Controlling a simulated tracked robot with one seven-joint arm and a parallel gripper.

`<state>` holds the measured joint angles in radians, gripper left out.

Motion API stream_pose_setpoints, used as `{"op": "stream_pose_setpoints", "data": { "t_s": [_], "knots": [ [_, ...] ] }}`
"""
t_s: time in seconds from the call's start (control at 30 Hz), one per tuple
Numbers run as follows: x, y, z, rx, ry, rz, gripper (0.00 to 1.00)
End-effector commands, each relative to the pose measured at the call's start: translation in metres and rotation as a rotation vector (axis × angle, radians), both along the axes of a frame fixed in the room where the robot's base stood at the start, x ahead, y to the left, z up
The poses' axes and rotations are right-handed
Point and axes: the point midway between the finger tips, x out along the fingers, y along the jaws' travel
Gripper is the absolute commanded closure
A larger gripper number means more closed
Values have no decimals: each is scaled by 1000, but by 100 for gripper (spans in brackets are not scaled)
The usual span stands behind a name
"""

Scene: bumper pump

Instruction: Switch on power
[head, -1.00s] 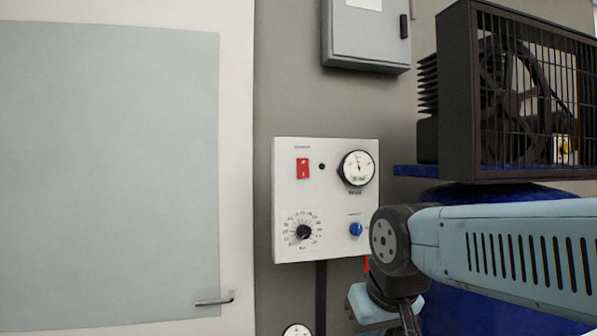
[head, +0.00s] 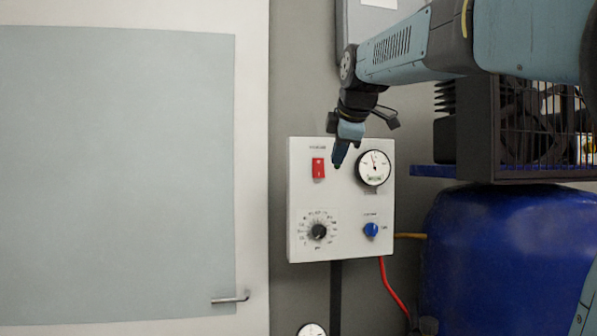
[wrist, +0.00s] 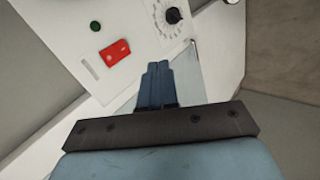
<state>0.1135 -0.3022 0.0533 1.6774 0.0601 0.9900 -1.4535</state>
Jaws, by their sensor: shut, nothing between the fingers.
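A red rocker switch (head: 318,168) sits at the upper left of a white control panel (head: 345,200) on the wall. It also shows in the wrist view (wrist: 114,53), to the upper left of the fingertips. My gripper (head: 338,160) is shut and empty. In the head view its tips are just right of the red switch and cover the spot of the small dark lamp. That lamp (wrist: 95,26) shows in the wrist view as a dark green dot. I see a gap in the wrist picture between the fingers (wrist: 158,70) and the switch; contact does not show.
The panel also bears a round gauge (head: 374,168), a black dial (head: 319,232) and a blue knob (head: 371,230). A grey door (head: 120,180) is at left. A blue tank (head: 510,260) and a caged fan unit (head: 545,130) stand at right.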

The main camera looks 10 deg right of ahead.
Motion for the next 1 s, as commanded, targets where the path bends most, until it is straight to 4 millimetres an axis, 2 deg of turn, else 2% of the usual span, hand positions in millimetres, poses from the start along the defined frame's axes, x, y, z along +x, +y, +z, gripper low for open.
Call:
{"op": "stream_pose_setpoints", "data": {
  "t_s": [0.1,0.2,0.53,0.77,1.0],
  "knots": [
    [18,-2,21,-78,-24,80,100],
    [25,-2,29,-115,-34,118,100],
    [27,-2,32,-129,-38,131,100],
    [34,-2,24,-128,-35,131,100],
    [62,-3,-3,-127,-34,130,100]
  ]
}}
